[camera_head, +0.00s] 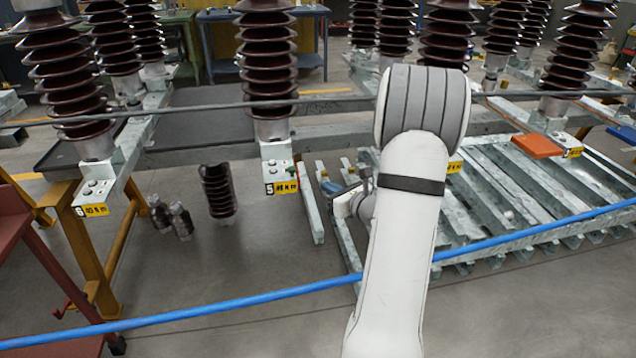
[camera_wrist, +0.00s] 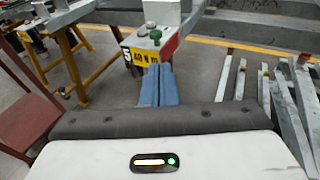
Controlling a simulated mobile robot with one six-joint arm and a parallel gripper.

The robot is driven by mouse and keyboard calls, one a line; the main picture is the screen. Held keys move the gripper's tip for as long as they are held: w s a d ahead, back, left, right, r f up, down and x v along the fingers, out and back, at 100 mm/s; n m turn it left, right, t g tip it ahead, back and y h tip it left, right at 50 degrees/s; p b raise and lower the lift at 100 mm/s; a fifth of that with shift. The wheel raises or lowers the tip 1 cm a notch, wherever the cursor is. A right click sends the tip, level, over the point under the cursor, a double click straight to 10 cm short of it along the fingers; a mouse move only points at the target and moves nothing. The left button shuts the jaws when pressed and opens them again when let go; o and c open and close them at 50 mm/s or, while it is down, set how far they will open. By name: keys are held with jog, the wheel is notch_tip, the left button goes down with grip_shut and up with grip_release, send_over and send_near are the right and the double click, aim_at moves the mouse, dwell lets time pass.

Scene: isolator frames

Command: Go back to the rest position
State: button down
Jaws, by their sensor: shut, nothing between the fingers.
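My gripper (camera_wrist: 157,72) shows in the wrist view as two blue fingers pressed together, with nothing between them. The fingertips point toward the metal end block with the yellow number 5 label (camera_wrist: 142,55), which has bolts on top; I cannot tell whether they touch it. In the head view my white arm stands right of centre and hides part of the scene. The gripper end (camera_head: 328,185) is partly visible left of the arm, right of the number 5 block (camera_head: 280,172).
Brown ribbed insulators (camera_head: 268,60) stand on metal beams at the back. A blue rail (camera_head: 240,303) crosses the foreground, and a dark bar (camera_head: 200,107) crosses higher up. Metal slats (camera_head: 500,200) lie on the right. A red frame (camera_head: 30,260) stands at left. Some floor at lower centre is clear.

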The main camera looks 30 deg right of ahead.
jog(key=s+a+r+n+g+y+p, duration=0.2)
jog(key=s+a+r+n+g, duration=0.15)
jog(key=a+n, duration=0.4)
jog(key=s+a+r+n+g+y+p, duration=0.2)
jog(key=s+a+r+n+g+y, duration=0.15)
jog(key=a, duration=0.65)
jog(key=s+a+r+n+g+y+p, duration=0.2)
jog(key=a+r+n+g, duration=0.15)
jog(key=a+n, duration=0.4)
jog(key=s+a+r+n+g+h+p, duration=0.3)
jog(key=s+a+r+n+g, duration=0.1)
jog(key=s+n, duration=0.4)
jog(key=s+d+r+n+t+h+p, duration=0.1)
jog(key=s+d+r+n+h+p, duration=0.2)
jog(key=s+r+n+h, duration=0.2)
jog(key=s+n+h, duration=0.1)
jog(key=n, duration=0.2)
jog(key=shift+s+d, duration=0.2)
jog(key=shift+s, duration=0.2)
jog(key=shift+h, duration=0.25)
